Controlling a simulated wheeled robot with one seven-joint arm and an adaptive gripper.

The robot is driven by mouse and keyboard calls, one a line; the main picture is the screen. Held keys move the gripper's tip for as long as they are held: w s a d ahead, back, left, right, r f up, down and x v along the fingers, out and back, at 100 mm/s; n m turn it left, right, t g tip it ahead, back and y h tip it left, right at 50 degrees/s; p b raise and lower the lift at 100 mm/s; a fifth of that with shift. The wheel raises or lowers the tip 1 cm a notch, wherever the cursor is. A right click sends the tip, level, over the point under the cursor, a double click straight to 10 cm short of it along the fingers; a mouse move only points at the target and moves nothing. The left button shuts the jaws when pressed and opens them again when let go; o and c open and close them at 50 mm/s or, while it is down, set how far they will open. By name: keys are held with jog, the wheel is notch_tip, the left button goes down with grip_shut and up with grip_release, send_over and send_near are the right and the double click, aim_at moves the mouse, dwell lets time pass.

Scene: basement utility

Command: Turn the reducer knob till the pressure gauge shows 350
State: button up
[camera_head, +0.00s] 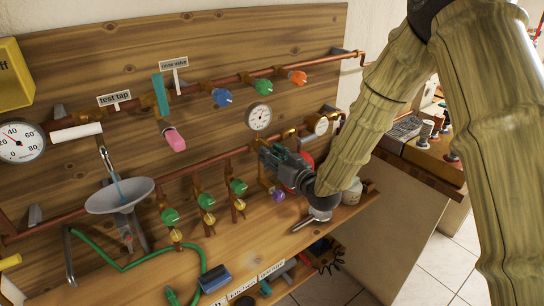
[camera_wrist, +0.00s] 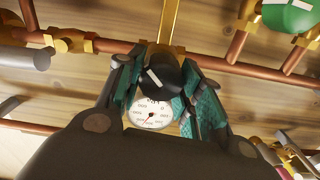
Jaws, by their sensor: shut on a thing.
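My gripper (camera_head: 270,156) is at the lower pipe run on the wooden board, below a small round gauge (camera_head: 258,117). In the wrist view my gripper (camera_wrist: 160,84) has its teal finger pads on both sides of a black knob (camera_wrist: 168,72) with a white mark, shut on it. This appears to be the reducer knob; the fingers hide it in the head view. A white pressure gauge (camera_wrist: 152,115) with a red needle shows beside the knob in the wrist view, partly covered. The needle points toward the lower left; its numbers are too small to read surely.
A larger gauge (camera_head: 20,141) is at the far left. Blue (camera_head: 222,97), green (camera_head: 263,87) and orange (camera_head: 297,77) knobs line the upper pipe. Green knobs (camera_head: 238,187) and a purple knob (camera_head: 278,195) sit close below my gripper. A funnel (camera_head: 120,195) stands left.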

jog(key=shift+n, duration=0.4)
jog(key=o, duration=1)
jog(key=shift+o, duration=0.2)
jog(key=shift+s, duration=0.1)
jog(key=v, duration=1.2)
